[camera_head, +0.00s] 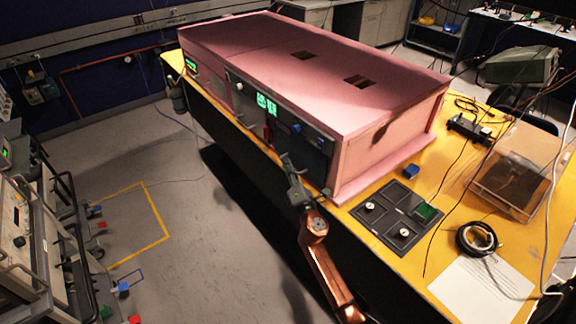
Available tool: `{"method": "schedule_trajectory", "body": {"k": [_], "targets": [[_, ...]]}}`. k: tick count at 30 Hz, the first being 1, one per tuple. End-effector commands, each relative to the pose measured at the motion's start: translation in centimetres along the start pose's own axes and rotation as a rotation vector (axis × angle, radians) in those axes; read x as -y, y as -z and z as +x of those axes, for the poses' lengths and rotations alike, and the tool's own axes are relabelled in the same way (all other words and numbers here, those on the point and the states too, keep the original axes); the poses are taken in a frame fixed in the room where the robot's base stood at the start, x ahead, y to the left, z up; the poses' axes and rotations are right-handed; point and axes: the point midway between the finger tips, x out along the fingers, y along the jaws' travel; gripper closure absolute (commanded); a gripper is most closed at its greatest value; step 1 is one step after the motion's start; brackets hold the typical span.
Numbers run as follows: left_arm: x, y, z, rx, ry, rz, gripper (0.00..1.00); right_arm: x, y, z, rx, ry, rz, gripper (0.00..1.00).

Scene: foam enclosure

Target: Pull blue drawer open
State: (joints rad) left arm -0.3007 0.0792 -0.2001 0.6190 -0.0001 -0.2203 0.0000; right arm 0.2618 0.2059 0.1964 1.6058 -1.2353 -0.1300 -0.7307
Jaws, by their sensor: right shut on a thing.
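The pink foam enclosure (290,45) stands on the yellow table, with dark front panels along its left-facing side. The blue drawer (312,158) is the dark blue front at the near end of that side, below a strip with blue knobs (296,128). My right gripper (286,160), on a copper-coloured arm, is at the drawer's front and shut on what seems to be its handle. The fingers hide the handle. I cannot tell whether the drawer stands out from the enclosure. My left gripper is not in view.
A dark plate with round dials (398,219), a small blue block (411,171), a cable coil (478,238) and a clear box (515,170) lie on the table at right. Equipment racks (40,230) stand at left. The grey floor between is mostly clear.

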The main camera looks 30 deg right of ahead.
Motion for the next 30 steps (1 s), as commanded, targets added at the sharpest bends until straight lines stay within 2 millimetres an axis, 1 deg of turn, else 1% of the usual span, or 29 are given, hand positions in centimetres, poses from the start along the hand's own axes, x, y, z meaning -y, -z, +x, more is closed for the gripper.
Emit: {"method": "schedule_trajectory", "body": {"k": [5,8,11,21,27,30], "targets": [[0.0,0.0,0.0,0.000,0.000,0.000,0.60,-0.5,0.9,-0.4,-0.002,0.001,0.002,1.00],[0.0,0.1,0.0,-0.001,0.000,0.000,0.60,-1.3,2.1,-0.8,-0.002,0.001,0.003,1.00],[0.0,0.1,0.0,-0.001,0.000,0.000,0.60,-2.4,3.7,-1.5,-0.003,0.001,0.003,1.00],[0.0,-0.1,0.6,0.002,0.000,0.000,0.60,-6.7,10.2,-4.1,-0.004,0.002,0.004,1.00],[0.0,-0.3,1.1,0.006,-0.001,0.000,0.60,-8.8,13.2,-5.3,-0.003,0.003,0.003,1.00],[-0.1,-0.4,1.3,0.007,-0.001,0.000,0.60,-9.6,14.3,-5.7,-0.002,0.003,0.001,1.00]]}}
